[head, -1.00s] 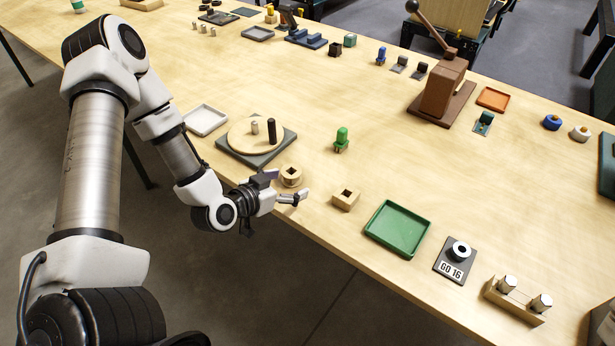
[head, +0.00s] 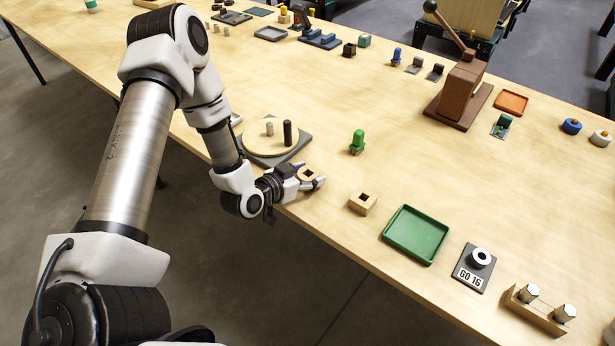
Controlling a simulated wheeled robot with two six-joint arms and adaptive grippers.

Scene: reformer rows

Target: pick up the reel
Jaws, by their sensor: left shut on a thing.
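The reel (head: 307,175), a small round light-wood piece with a dark hole in its top, is near the table's front edge, just in front of the wooden turntable. My left gripper (head: 309,174) reaches in from the left, low over the table edge, with one finger on each side of the reel. It is shut on the reel, and the fingers partly hide its sides. I cannot tell whether the reel still touches the table. My right gripper is not in view.
The turntable (head: 262,142) with two upright pegs stands just behind. A green peg piece (head: 357,141), a square-holed wooden block (head: 363,203) and a green tray (head: 387,236) are to the right. A brown lever press (head: 461,92) stands farther back. Table between them is clear.

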